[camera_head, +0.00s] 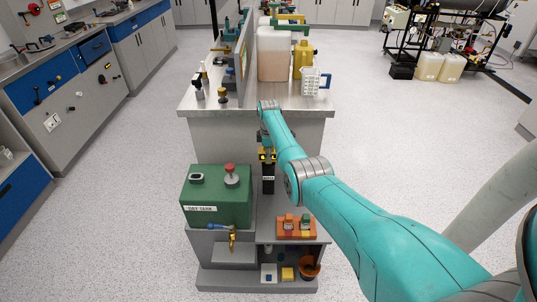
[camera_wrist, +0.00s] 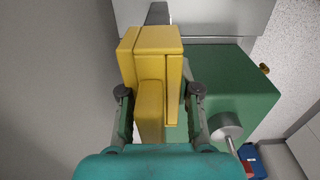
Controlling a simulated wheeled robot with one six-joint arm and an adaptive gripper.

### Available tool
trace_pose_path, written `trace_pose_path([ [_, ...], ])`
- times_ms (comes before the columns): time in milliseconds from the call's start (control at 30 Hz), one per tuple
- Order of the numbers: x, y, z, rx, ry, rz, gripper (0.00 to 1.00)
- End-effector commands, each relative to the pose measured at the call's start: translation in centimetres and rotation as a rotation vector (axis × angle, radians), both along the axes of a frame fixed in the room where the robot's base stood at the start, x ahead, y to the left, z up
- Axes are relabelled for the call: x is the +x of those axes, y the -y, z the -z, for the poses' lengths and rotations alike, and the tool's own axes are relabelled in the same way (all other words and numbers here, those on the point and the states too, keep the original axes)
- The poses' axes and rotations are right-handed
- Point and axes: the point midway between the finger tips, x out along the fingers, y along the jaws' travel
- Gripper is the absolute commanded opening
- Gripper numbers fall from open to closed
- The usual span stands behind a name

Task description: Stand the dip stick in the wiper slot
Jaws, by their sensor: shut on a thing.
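My gripper (camera_head: 267,153) is beside the grey bench end, behind the green tank, in the head view. In the wrist view my gripper (camera_wrist: 159,92) is shut on a yellow block-shaped piece (camera_wrist: 155,60), which looks like the handle of the dip stick. The stick below it is hidden in the wrist view. A narrow black upright piece with a white label (camera_head: 268,180) shows just below my gripper in the head view; its label is too small to read. Whether it is the wiper slot, and whether the stick is in it, I cannot tell.
The green tank (camera_head: 216,205), labelled DAY TANK, has a red knob (camera_head: 230,168) and a dark filler (camera_head: 197,178) on top. It also shows in the wrist view (camera_wrist: 240,95). An orange block (camera_head: 296,235) sits on the lower shelf. A white jug (camera_head: 311,82) stands on the bench.

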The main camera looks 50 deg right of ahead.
Motion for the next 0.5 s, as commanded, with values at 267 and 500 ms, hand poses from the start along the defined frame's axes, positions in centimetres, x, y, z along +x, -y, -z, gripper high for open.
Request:
trace_pose_path([
  [267,0.0,0.0,0.7,0.000,0.000,0.000,0.00],
  [500,0.0,0.0,1.3,0.000,0.000,0.000,0.00],
])
